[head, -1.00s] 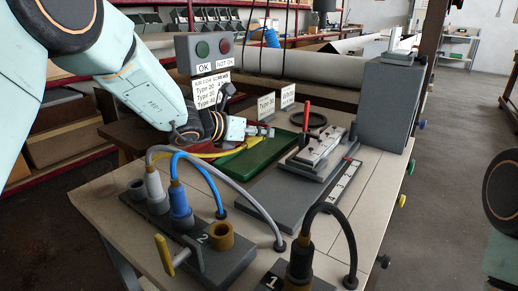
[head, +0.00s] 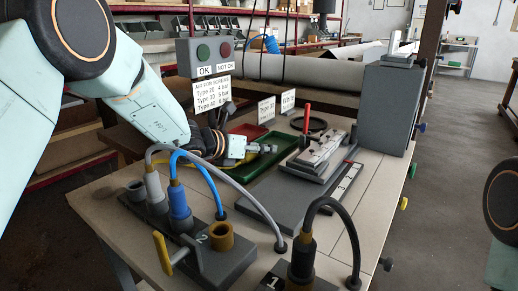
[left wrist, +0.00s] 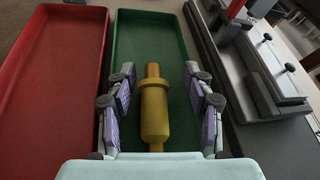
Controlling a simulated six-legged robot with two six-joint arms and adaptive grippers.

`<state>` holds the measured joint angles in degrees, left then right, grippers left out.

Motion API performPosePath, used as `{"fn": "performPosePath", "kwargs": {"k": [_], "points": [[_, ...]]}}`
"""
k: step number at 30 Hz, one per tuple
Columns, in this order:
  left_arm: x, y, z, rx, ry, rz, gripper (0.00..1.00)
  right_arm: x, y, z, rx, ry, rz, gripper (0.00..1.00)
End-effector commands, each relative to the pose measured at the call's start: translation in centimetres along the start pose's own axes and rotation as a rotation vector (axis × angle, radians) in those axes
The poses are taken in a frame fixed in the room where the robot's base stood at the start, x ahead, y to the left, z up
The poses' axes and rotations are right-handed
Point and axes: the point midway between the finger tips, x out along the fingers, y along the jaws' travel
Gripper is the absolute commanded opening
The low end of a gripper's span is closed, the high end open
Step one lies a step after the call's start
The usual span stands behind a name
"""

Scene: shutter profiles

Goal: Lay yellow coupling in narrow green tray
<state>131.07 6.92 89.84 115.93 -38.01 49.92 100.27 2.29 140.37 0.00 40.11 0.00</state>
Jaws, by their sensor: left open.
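The yellow coupling (left wrist: 154,105) lies lengthwise over the floor of the narrow green tray (left wrist: 124,42) in the left wrist view. It sits between the fingers of my left gripper (left wrist: 160,105), with a gap on both sides. The fingers are open. In the head view my left gripper (head: 252,148) is at the green tray (head: 266,172), its fingers pointing right. The coupling is mostly hidden there behind the gripper and cables. My right gripper is out of view; only part of that arm shows at the right edge.
A wider red tray (left wrist: 52,85) stands directly left of the green one. A grey fixture (left wrist: 262,75) with black knobs stands to its right. In the head view, connector blocks (head: 190,235) with looping cables are in front.

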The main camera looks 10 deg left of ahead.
Motion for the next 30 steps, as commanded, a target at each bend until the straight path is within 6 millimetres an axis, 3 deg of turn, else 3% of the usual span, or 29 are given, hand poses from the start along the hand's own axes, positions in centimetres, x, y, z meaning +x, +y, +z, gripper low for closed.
{"fn": "performPosePath", "kwargs": {"k": [10,24,30], "points": [[-0.4,-0.1,0.5,-0.002,0.000,0.001,0.53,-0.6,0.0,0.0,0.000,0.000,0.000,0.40],[-9.6,-0.1,0.6,-0.006,-0.003,0.000,0.53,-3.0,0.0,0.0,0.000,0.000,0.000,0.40],[-11.6,-0.1,0.4,-0.003,-0.001,0.000,0.53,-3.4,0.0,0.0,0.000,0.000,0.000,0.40]]}}
